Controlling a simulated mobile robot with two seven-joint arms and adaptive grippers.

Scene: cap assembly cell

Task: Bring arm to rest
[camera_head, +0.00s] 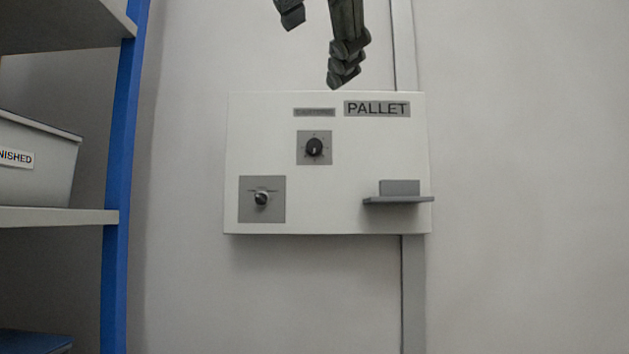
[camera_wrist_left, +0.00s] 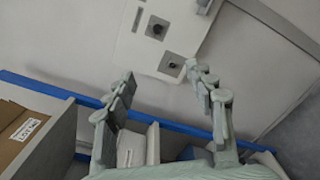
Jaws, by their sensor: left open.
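My left gripper (camera_head: 318,55) hangs at the top of the head view, in front of the wall and above the top edge of a white panel (camera_head: 340,200). In the left wrist view its two fingers (camera_wrist_left: 166,95) are spread wide apart with nothing between them. The panel carries a PALLET label (camera_head: 377,109), a dark round knob (camera_head: 314,147) on a grey plate, a second knob (camera_head: 262,198) at lower left and a small grey ledge (camera_head: 398,199) at right. Both knobs also show in the left wrist view. My right gripper is in neither view.
A shelf rack with a blue post (camera_head: 124,180) stands at the left. A grey bin (camera_head: 38,160) with a partly cut-off label sits on its shelf. A cardboard box (camera_wrist_left: 22,135) shows in the left wrist view. The wall right of the panel is bare.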

